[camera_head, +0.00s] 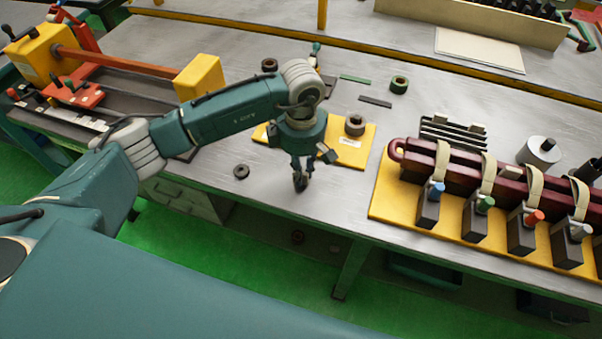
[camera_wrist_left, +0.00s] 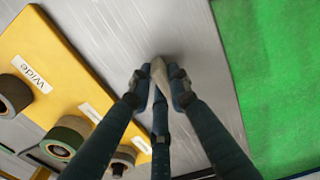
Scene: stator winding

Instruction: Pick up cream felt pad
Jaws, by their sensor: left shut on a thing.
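My left gripper (camera_head: 300,180) is above the front edge of the grey metal table, fingers pointing down. In the left wrist view its fingertips (camera_wrist_left: 160,84) are closed together on a small cream piece, the felt pad (camera_wrist_left: 158,68). The pad sticks out just past the fingertips and is mostly hidden by them. In the head view the pad cannot be made out. Whether it still touches the table is unclear. My right gripper is not in view.
A yellow board (camera_head: 348,160) with labels and tape rolls (camera_wrist_left: 69,138) lies beside the gripper. A dark ring (camera_head: 241,171) lies to its left. A yellow fixture (camera_head: 385,200) with maroon bars stands at right. Bare table lies between.

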